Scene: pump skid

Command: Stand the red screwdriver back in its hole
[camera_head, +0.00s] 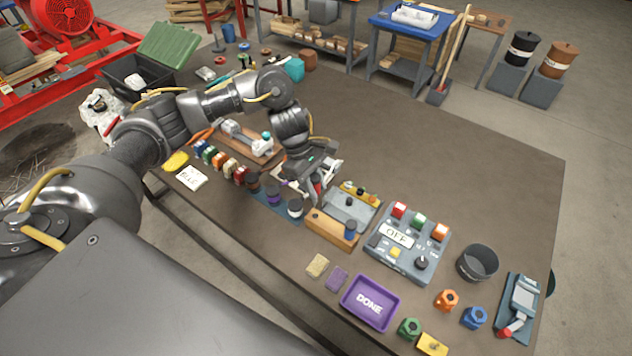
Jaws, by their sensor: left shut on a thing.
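My left gripper (318,186) is over the middle of the table, just behind the wooden block. It is shut on a small red thing (316,187), which looks like the red screwdriver. Most of it is hidden by the fingers, and I cannot see its tip or tell how it is tilted. The wooden block (330,234) has a blue-handled tool (350,229) standing in its right end. A dark spot near its left end looks like a hole. The red thing appears apart from the block. My right gripper is not in view.
The purple DONE tray (370,303) is in front. The table's back right is clear.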

